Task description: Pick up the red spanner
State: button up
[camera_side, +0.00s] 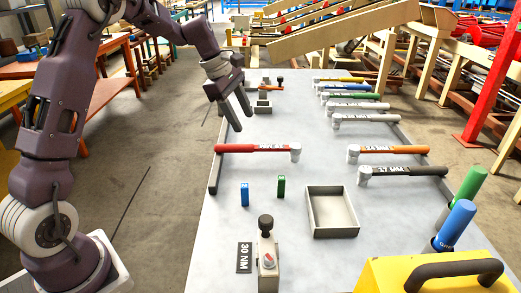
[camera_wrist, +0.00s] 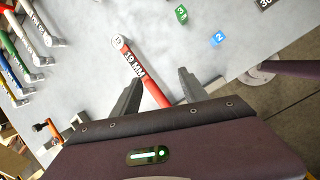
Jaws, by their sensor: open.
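The red spanner (camera_side: 240,148) lies flat on the grey table, its silver head to the right in the side view. In the wrist view the red spanner (camera_wrist: 154,92) bears a "19 MM" label, and its handle runs between my two fingers as seen from there; the handle's far end is hidden by my gripper body. My gripper (camera_side: 243,120) is open and empty, with its fingertips above the table and apart from the spanner. The open fingers also show in the wrist view (camera_wrist: 160,78).
An orange spanner (camera_side: 400,149) and a black one (camera_side: 408,170) lie to the right, with several others behind. A blue block (camera_side: 245,195), a green block (camera_side: 281,186) and a grey tray (camera_side: 332,232) stand in front. A lever device (camera_side: 267,262) is nearer the camera.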

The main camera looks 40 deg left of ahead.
aim_at(247, 149)
jog(key=w+a+f+n, duration=0.1)
jog(key=a+f, duration=0.1)
jog(key=f, duration=0.1)
jog(key=w+a+f+n, duration=0.1)
jog(key=a+f+n, duration=0.1)
jog(key=f, duration=0.1)
jog(key=w+a+f+n, duration=0.2)
jog(key=f, duration=0.1)
jog(key=shift+w+f+h, duration=0.1)
jog(key=shift+f+h, duration=0.1)
jog(key=shift+h, duration=0.1)
jog(key=x, duration=0.7)
jog(key=shift+a, duration=0.2)
grip_shut()
